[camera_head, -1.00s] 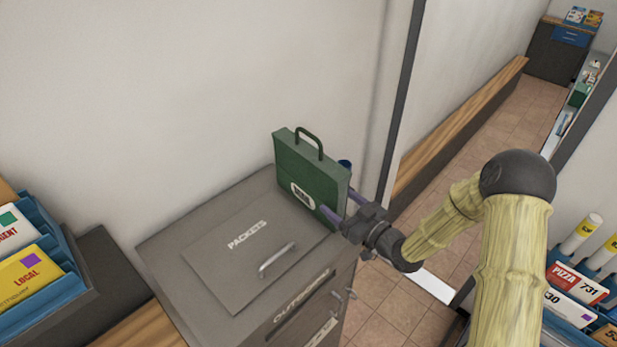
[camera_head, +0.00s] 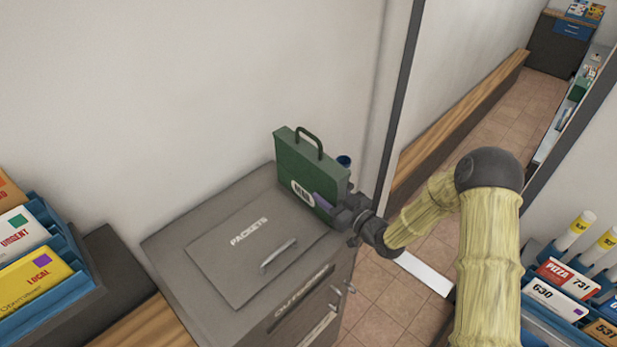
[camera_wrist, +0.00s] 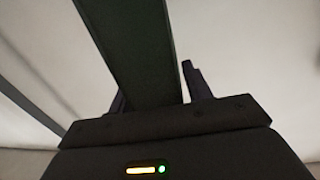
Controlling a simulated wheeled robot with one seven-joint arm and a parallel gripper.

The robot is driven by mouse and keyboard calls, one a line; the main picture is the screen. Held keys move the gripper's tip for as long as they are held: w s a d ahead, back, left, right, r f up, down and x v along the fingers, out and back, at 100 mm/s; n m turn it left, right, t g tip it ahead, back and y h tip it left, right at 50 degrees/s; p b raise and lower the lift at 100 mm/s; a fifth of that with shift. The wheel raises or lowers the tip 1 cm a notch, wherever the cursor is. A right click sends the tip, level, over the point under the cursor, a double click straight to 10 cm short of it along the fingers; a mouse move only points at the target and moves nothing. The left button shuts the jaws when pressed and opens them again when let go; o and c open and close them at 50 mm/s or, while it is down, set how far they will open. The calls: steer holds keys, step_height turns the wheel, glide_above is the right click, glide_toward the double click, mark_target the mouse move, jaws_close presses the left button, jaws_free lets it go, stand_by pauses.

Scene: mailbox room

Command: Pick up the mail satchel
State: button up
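The mail satchel (camera_head: 305,172), a green upright case with a dark handle on top and a white label, stands on the grey packets cabinet (camera_head: 215,285) against the wall. My gripper (camera_head: 336,198) is at its right end, with one purple finger along the front face. The far finger is hidden behind the satchel in the head view. In the wrist view the satchel's dark narrow end (camera_wrist: 132,50) lies between the fingers of my gripper (camera_wrist: 155,88). A gap shows beside the right finger, so the gripper looks open around the satchel.
A dark vertical post (camera_head: 402,100) rises just right of the cabinet. Blue mail trays stand at the left (camera_head: 60,270) and right (camera_head: 545,320). The cabinet top in front of the satchel is clear.

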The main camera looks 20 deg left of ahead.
mark_target(322, 160)
steer(key=c, duration=0.8)
steer(key=shift+r, duration=0.15)
steer(key=shift+r+b, duration=1.9)
steer(key=shift+r, duration=3.05)
